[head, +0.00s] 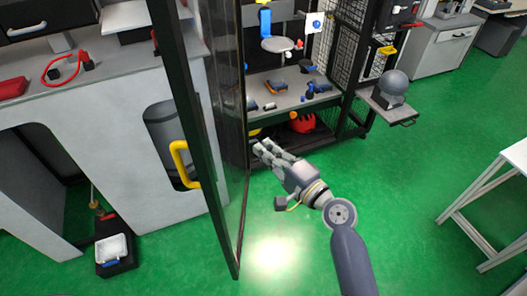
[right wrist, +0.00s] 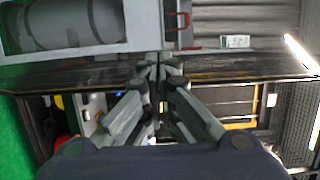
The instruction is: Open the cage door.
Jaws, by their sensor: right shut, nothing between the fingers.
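The cage door (head: 195,120) has a dark frame and a see-through panel, and it stands swung out from the cage toward me. Its yellow handle (head: 183,165) is on the left face. My right gripper (head: 260,150) is on the door's right side, with its fingertips close to the panel; I cannot tell whether they touch. In the right wrist view the gripper (right wrist: 158,68) is shut and empty, its tips in front of the dark door panel (right wrist: 90,74). My left gripper is not in view.
Inside the cage a shelf (head: 285,101) holds small tools, with a red object (head: 303,123) below. A grey sphere (head: 394,82) sits on a side shelf right of the cage. A counter (head: 115,90) stands left of the door.

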